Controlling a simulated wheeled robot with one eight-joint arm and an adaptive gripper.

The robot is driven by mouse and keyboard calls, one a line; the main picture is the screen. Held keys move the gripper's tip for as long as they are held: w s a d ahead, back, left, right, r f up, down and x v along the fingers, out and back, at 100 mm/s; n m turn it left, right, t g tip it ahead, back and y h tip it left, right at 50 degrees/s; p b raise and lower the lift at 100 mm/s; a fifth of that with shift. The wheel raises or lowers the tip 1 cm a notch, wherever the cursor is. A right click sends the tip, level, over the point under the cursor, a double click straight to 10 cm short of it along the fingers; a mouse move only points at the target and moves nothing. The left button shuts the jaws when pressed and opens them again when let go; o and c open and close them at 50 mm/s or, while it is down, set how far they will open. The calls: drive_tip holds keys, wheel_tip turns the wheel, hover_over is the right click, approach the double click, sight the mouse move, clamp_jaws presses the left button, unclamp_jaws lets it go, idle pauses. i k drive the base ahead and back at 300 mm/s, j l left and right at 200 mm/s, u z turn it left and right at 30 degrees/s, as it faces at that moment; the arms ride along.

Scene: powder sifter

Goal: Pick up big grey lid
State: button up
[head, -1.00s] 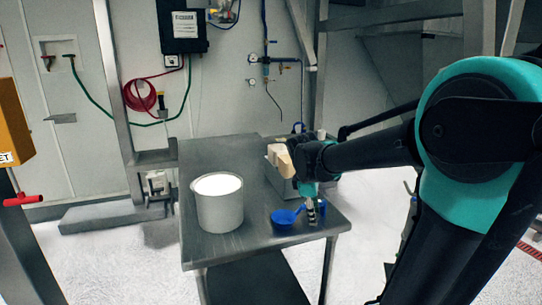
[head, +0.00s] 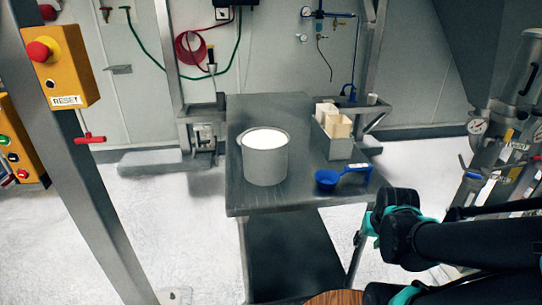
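I cannot make out a big grey lid for certain in the head view. A large grey bucket (head: 265,165) stands upright on the steel table (head: 245,200). Its round top looks bright white, and I cannot tell whether this is a cover or the contents. My gripper (head: 364,238) is at the end of my arm, right of the table's front corner and apart from the bucket. Its fingers are too dark and small to show whether they are open or shut.
A blue scoop (head: 327,180) lies at the table's front right. Behind it is a grey bin (head: 340,150) with pale blocks. A post with a yellow button box (head: 68,75) stands at the left. Steel equipment (head: 505,150) stands at the right. A brown round surface (head: 335,298) shows at the bottom.

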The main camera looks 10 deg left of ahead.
sight(265, 150)
drive_tip(key=j+u, duration=0.1)
drive_tip(key=j, duration=1.65)
drive_tip(key=k+j, duration=0.35)
drive_tip(key=k, duration=0.15)
drive_tip(key=i+l, duration=0.35)
drive_tip(key=i, duration=0.1)
